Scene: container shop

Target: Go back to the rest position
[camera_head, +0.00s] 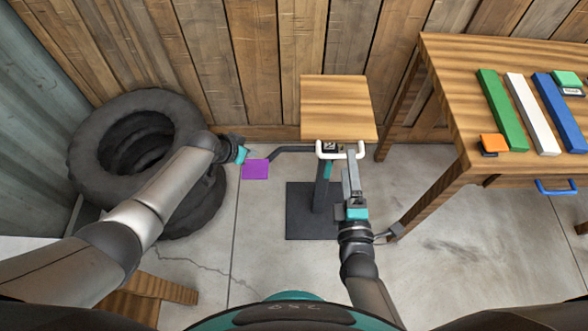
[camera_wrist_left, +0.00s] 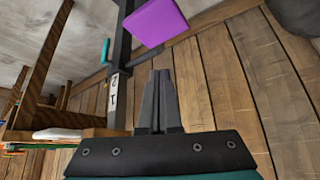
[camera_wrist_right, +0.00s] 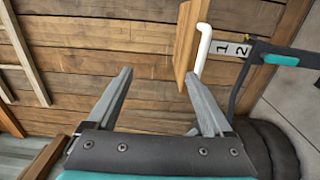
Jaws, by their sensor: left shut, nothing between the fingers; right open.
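My left gripper (camera_head: 243,153) is shut and empty, just beside a purple pad (camera_head: 255,169) on a dark arm of the stand. In the left wrist view its closed fingers (camera_wrist_left: 161,74) point past the purple pad (camera_wrist_left: 155,22), with nothing between them. My right gripper (camera_head: 348,170) is in front of the stand's white handle (camera_head: 341,153). In the right wrist view its fingers (camera_wrist_right: 159,73) are spread and empty. The white handle (camera_wrist_right: 203,45) shows just past the right fingertip, not between the fingers; whether they touch is unclear.
The stand has a square wooden top (camera_head: 338,106) and dark base plate (camera_head: 302,225). Stacked tires (camera_head: 90,180) stand left, behind my left arm. A wooden table (camera_head: 450,75) at right holds green, white and blue bars and an orange block (camera_head: 494,143). Floor right of the stand is clear.

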